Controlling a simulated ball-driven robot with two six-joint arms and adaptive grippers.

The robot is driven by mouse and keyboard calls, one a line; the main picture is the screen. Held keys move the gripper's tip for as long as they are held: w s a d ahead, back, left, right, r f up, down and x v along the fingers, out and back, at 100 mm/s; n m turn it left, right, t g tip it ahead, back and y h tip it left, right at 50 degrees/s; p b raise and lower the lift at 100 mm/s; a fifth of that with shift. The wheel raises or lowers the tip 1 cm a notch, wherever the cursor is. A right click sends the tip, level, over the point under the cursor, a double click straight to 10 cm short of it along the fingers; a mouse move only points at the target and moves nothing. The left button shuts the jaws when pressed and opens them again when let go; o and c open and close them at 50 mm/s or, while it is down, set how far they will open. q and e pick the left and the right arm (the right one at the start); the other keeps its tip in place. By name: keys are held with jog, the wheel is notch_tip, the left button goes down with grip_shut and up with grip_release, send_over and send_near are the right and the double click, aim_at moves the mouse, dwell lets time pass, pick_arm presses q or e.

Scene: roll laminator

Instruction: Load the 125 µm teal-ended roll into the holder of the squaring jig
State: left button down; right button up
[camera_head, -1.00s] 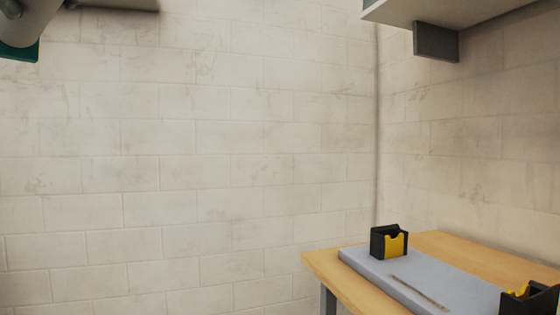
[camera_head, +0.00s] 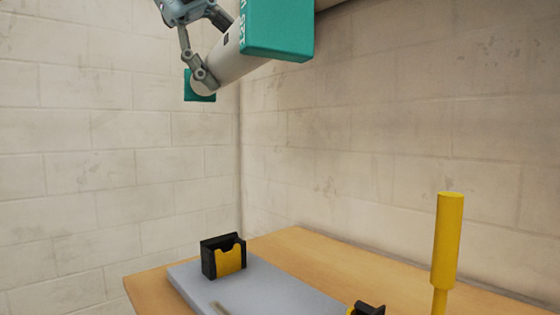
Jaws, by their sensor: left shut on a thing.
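A pale roll (camera_head: 238,58) with square teal ends hangs high in the view. The squaring jig is a grey-blue plate (camera_head: 262,292) on the wooden table. Its holder has two black and yellow cradles: the far one (camera_head: 224,257) stands empty, and the near one (camera_head: 368,309) is mostly cut off by the lower edge. My right gripper is out of view.
An upright yellow post (camera_head: 447,240) with a thick upper part stands at the right of the jig. The wooden table (camera_head: 300,245) is bare behind the plate. Pale block walls (camera_head: 390,130) meet in a corner behind it.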

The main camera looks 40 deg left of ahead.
pick_arm(q)
jog(key=w+a+f+n+p, duration=0.1)
jog(key=w+f+p, duration=0.1)
jog(key=w+f, duration=0.45)
jog(key=w+f+p, duration=0.2)
jog(key=w+f, duration=0.1)
jog(key=f, duration=0.7)
jog(key=shift+n+t+y, duration=0.3)
jog(key=shift+n+y, duration=0.5)
jog(key=shift+n, duration=0.1)
jog(key=shift+w+d+f+p, duration=0.15)
jog(key=shift+f+p, duration=0.15)
jog(key=shift+f, duration=2.6)
jog(key=shift+w+f+p, duration=0.15)
jog(key=shift+f+p, duration=0.15)
jog(key=shift+f, duration=2.6)
jog(key=shift+w+d+f+p, duration=0.15)
jog(key=shift+f+p, duration=0.15)
jog(key=shift+f, duration=2.6)
jog(key=shift+a, duration=0.1)
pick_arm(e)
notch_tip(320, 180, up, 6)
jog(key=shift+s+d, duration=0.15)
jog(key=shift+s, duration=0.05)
pick_arm(q)
jog(key=shift+f+b, duration=0.35)
jog(key=shift+f, duration=0.15)
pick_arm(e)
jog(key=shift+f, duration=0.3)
